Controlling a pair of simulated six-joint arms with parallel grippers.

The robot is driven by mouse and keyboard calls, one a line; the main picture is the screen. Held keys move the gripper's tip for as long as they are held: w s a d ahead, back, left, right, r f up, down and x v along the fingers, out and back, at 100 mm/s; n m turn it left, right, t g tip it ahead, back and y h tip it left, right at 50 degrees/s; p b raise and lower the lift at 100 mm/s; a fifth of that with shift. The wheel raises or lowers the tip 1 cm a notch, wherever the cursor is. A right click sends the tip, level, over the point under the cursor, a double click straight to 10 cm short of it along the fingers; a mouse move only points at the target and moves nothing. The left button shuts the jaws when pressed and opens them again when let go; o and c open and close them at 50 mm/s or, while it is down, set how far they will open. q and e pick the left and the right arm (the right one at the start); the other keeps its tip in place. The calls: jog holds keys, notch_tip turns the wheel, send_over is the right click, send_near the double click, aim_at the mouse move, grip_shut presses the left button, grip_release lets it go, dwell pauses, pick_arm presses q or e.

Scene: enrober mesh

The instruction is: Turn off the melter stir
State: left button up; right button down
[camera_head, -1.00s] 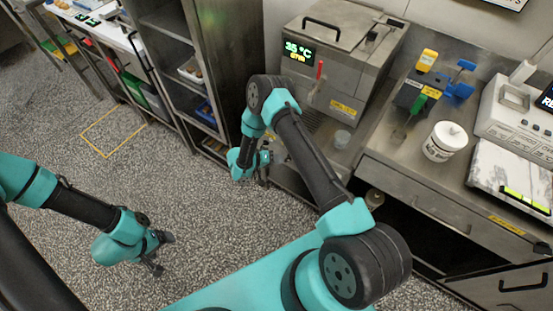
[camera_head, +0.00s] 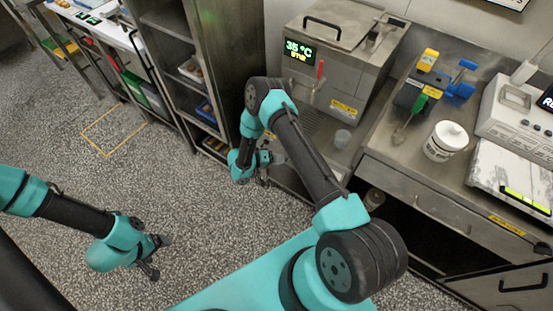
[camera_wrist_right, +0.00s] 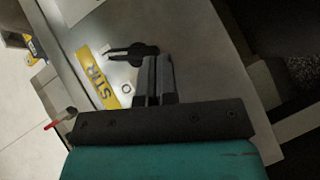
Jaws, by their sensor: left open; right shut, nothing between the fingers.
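The melter (camera_head: 322,88) is a steel box with a hinged lid at the back of the counter. Its display (camera_head: 300,51) reads 35 °C in green with STIR in yellow below. In the right wrist view a yellow STIR label (camera_wrist_right: 100,84) sits on a steel face beside a small round button on a pale square (camera_wrist_right: 127,88). My right gripper (camera_head: 268,168) is in front of the melter, low down. In the wrist view its fingers (camera_wrist_right: 156,78) are shut and empty, right of the button. My left gripper (camera_head: 158,256) is open and empty above the floor.
A red lever (camera_head: 320,69) is on the melter front. A steel rack (camera_head: 190,65) stands left. Open floor lies between.

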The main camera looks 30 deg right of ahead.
jog(key=shift+s+d+f, duration=0.1)
jog(key=shift+f, duration=0.15)
jog(key=shift+s+d+f, duration=0.35)
jog(key=shift+s+f, duration=0.4)
jog(key=shift+f, duration=0.1)
dwell(1.4)
jog(key=w+a+f, duration=0.1)
jog(key=w+a, duration=0.6)
jog(key=a, duration=0.4)
